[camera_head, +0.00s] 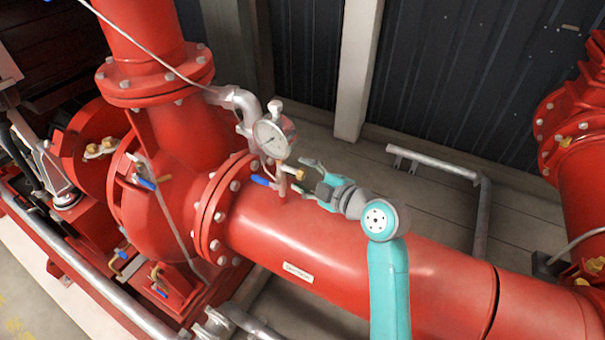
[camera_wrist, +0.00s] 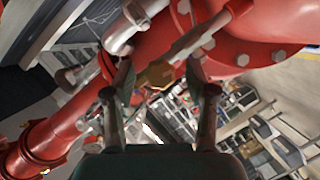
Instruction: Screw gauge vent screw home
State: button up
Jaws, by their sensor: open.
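The pressure gauge (camera_head: 271,138) stands upright above the big red pipe on a short red stem (camera_head: 282,182). A small brass hex piece (camera_head: 298,173), which looks like the vent screw, sticks out to the right of the stem. It also shows in the wrist view (camera_wrist: 155,75), between and just beyond the fingertips. My gripper (camera_head: 307,178) comes from the right, facing the brass piece. In the wrist view my gripper (camera_wrist: 160,80) has its fingers apart on either side of it, with no clear contact. The screw's thread and seating are hidden.
A blue lever (camera_head: 262,181) sits left of the stem, close to the gripper. A grey pipe elbow (camera_head: 240,100) stands behind the gauge. The bolted flange (camera_head: 212,215) is to the left. A grey rail (camera_head: 435,160) runs behind the arm, over open floor.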

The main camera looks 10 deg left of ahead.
jog(key=shift+w+a+f, duration=0.1)
jog(key=shift+w+a, duration=0.15)
jog(key=shift+a, duration=0.15)
grip_shut()
